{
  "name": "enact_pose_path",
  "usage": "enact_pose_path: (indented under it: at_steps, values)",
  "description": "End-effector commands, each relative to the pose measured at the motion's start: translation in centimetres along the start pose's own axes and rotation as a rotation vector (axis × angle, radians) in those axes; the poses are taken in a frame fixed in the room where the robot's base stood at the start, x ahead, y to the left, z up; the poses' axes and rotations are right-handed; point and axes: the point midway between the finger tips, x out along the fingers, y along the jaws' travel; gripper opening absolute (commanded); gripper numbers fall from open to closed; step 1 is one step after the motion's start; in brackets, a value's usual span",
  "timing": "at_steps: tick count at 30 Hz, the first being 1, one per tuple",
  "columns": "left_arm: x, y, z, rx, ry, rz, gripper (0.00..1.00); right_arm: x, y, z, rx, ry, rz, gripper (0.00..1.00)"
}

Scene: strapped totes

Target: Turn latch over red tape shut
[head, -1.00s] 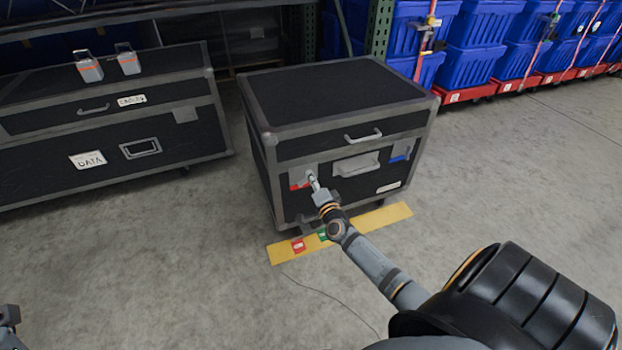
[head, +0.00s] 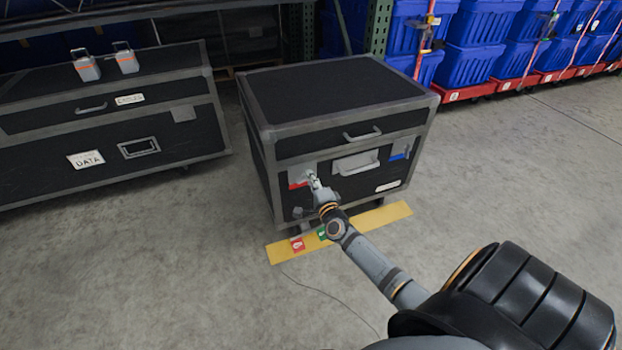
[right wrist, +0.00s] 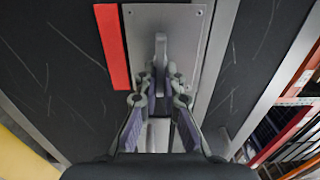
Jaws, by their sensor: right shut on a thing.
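The black case (head: 340,85) with grey edges stands on the floor. On its front, at the left, a grey latch plate (head: 296,173) has red tape (head: 298,186) by it. My right gripper (head: 311,179) is at this plate. In the right wrist view the red tape (right wrist: 112,45) runs along the side of the metal plate (right wrist: 195,28). The latch's grey lever (right wrist: 160,52) stands out from the plate, and my right gripper (right wrist: 160,82) is shut on it. The fingers hide part of the lever. My left gripper is not in view.
Another latch plate with blue tape (head: 400,156) is at the right of the case front, past a label holder (head: 356,163). A yellow floor strip (head: 375,219) lies below. A second black case (head: 190,140) stands at the left. Open floor lies in front.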

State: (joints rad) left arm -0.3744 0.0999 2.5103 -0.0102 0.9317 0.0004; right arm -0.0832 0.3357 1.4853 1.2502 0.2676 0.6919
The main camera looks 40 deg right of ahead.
Motion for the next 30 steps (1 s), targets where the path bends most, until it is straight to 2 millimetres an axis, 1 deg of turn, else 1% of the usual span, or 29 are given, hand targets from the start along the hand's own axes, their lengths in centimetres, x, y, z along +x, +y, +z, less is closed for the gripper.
enact_pose_path:
  at_steps: [1,5,6,10,20,23,26,30]
  values:
    - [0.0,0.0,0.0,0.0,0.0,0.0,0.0,-0.2,0.5,0.3,0.005,-0.007,0.012,0.0]
    - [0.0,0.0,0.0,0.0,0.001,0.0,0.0,-0.2,0.5,0.3,0.004,-0.007,0.012,0.0]
    - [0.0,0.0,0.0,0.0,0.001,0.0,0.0,-0.2,0.5,0.3,0.004,-0.007,0.012,0.12]
    - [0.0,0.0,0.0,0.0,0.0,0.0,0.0,-0.1,0.4,0.3,0.003,-0.007,0.01,0.3]
    - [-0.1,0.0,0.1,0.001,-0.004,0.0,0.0,-0.3,0.2,0.1,0.0,-0.005,0.005,0.3]
    - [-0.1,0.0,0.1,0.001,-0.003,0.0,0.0,-1.5,0.2,0.1,0.001,-0.006,0.006,0.3]
    - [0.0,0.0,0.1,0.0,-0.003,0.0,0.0,-3.8,0.3,0.1,0.0,-0.006,0.007,0.3]
    - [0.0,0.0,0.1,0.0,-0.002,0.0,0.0,-7.3,0.3,0.2,0.0,-0.007,0.009,0.3]
